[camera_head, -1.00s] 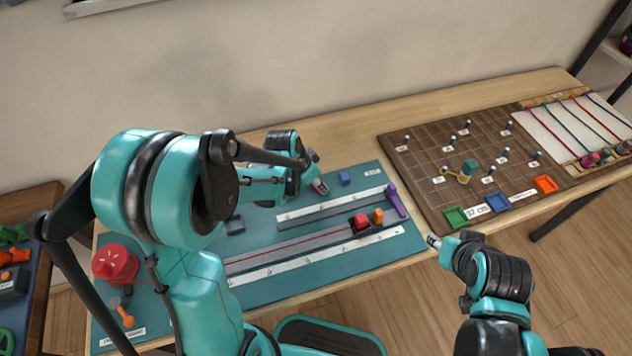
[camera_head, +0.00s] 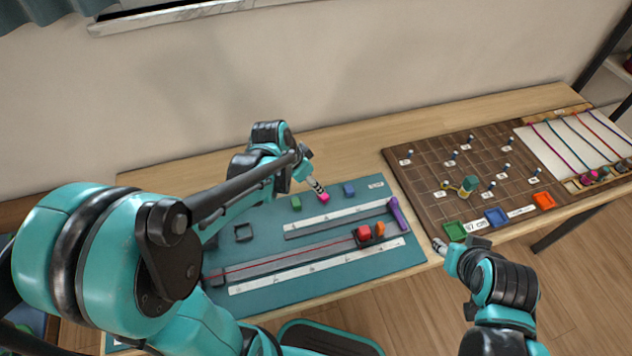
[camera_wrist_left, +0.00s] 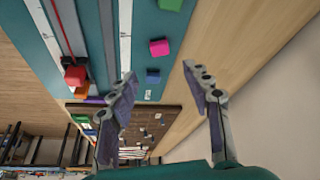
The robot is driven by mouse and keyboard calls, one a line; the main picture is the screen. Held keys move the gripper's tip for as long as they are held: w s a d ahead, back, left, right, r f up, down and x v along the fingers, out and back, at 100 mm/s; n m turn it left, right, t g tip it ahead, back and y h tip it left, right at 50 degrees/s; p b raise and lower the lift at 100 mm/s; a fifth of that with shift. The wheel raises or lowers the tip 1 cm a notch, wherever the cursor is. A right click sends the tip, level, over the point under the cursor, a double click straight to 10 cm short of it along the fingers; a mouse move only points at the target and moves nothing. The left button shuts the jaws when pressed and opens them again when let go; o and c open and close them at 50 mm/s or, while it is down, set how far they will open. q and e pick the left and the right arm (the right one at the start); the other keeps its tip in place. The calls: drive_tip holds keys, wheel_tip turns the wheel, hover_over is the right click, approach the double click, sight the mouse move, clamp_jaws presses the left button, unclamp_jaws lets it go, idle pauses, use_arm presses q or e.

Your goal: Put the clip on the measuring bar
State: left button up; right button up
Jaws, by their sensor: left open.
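Three small clip-like blocks lie in a row on the teal mat: green (camera_head: 296,203), pink (camera_head: 324,198) and blue (camera_head: 349,190). My left gripper (camera_head: 317,186) is at the pink one in the head view. In the left wrist view my left gripper (camera_wrist_left: 161,75) is open with its fingers wide apart. The pink block (camera_wrist_left: 159,47) and blue block (camera_wrist_left: 152,76) show beyond the fingers, neither visibly gripped. The longer grey bar (camera_head: 290,253), with a red cord along it, and a shorter grey bar (camera_head: 335,218) lie nearer. My right gripper (camera_head: 438,245) is by the table edge; its jaws are unclear.
A red block (camera_head: 363,233) and an orange piece (camera_head: 380,229) stand at the longer bar's right end. A purple piece (camera_head: 398,214) is at the shorter bar's right end. A brown pegboard (camera_head: 415,180) stands to the right. The wooden strip behind the mat is clear.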

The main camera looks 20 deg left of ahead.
use_arm(q)
drive_tip(key=s+r+n+t+y, duration=0.1)
drive_tip(key=s+r+n, duration=0.2)
drive_tip(key=s, duration=0.3)
drive_tip(key=s+r+n+t+y, duration=0.1)
drive_tip(key=s+r+n+t, duration=0.1)
drive_tip(key=s+r, duration=0.3)
drive_tip(key=shift+s+n+t, duration=0.3)
drive_tip(key=shift+s+n, duration=0.5)
drive_tip(key=shift+s, duration=0.25)
drive_tip(key=shift+a, duration=0.1)
